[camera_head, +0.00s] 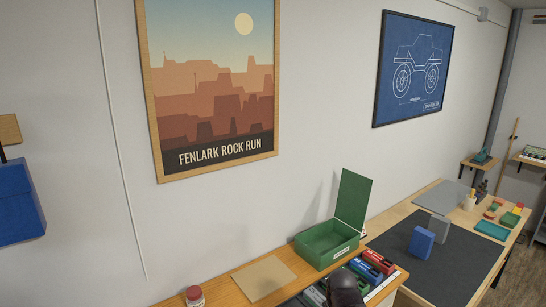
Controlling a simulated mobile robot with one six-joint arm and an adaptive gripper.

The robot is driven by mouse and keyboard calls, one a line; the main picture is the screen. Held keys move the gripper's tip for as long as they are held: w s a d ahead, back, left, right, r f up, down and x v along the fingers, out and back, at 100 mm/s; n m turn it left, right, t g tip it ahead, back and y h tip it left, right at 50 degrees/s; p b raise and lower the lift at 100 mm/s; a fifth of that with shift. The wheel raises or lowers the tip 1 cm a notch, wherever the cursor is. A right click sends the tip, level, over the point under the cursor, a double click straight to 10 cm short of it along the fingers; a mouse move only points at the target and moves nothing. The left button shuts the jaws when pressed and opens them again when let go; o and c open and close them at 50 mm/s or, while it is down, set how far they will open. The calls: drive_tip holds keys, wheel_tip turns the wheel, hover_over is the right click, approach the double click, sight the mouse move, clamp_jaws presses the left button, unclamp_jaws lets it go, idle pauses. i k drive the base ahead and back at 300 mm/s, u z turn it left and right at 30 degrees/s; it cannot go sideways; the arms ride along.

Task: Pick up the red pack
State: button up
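The red pack (379,262) lies in a row of packs at the bottom of the view, right of the open green box. A blue pack (366,270) is directly beside it. A dark rounded shape, which looks like my gripper (345,288), stands over the row at the bottom edge, left of the red and blue packs. It hides part of the row. Its fingertips do not show, so I cannot tell whether it is open or holds anything. The red pack appears apart from it.
The green box (326,246) has its lid raised. A tan board (265,278) and a red-lidded jar (194,296) are further left. A dark mat (445,272) on the right-hand table carries a blue block (421,242). A white strip (382,287) edges the pack row.

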sight(384, 265)
drive_tip(key=u, duration=1.05)
drive_tip(key=k, duration=0.1)
drive_tip(key=z, duration=3.2)
drive_tip(key=i, duration=2.5)
